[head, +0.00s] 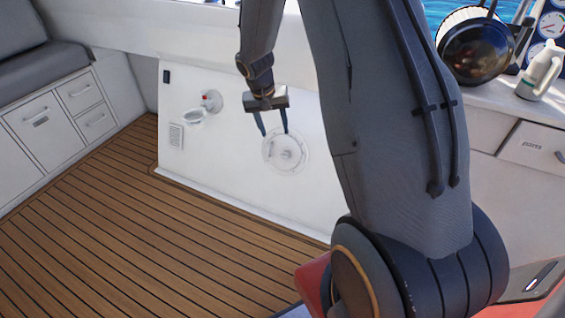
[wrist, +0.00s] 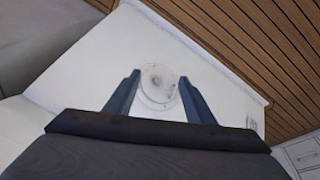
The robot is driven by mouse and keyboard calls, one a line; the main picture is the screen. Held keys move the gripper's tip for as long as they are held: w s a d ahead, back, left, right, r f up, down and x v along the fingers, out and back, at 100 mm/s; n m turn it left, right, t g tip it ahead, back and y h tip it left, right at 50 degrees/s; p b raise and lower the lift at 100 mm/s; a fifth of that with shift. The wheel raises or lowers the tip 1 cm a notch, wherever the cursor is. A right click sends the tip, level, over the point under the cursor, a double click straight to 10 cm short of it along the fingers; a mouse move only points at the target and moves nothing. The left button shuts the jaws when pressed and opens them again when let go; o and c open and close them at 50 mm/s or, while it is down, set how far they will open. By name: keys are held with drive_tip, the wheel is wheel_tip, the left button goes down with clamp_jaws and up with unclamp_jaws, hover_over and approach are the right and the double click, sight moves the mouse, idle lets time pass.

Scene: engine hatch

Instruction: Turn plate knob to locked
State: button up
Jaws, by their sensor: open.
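The round white plate (head: 285,150) is set in the sloped white panel, with a small knob (head: 287,154) at its middle. In the wrist view the plate (wrist: 150,102) lies between and beyond the fingers, with the knob (wrist: 158,79) near its centre. My gripper (head: 272,134) is open and empty in front of the panel, above and left of the knob in the head view. It also shows open in the wrist view (wrist: 160,95). The fingers appear apart from the knob. The knob's exact angle is too small to tell.
A small white fitting with a red part (head: 207,98) and a vent (head: 176,136) are on the panel's left. The wooden floor (head: 150,230) is clear. Grey-cushioned drawers (head: 60,115) stand at left.

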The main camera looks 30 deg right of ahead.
sight(285, 155)
drive_tip(key=w+d+f+m+b, duration=0.1)
drive_tip(key=w+d+f, duration=0.3)
drive_tip(key=f, duration=0.5)
drive_tip(key=w+d+f+m+b, duration=0.1)
drive_tip(key=w+d+f+b, duration=0.3)
drive_tip(key=f, duration=0.6)
drive_tip(key=w+d+f+m+t+h+b, duration=0.1)
drive_tip(key=w+d+f+b, duration=0.2)
drive_tip(key=w+f, duration=0.4)
drive_tip(key=shift+s+x, duration=0.2)
drive_tip(key=shift+x, duration=1.45)
drive_tip(key=c, duration=1)
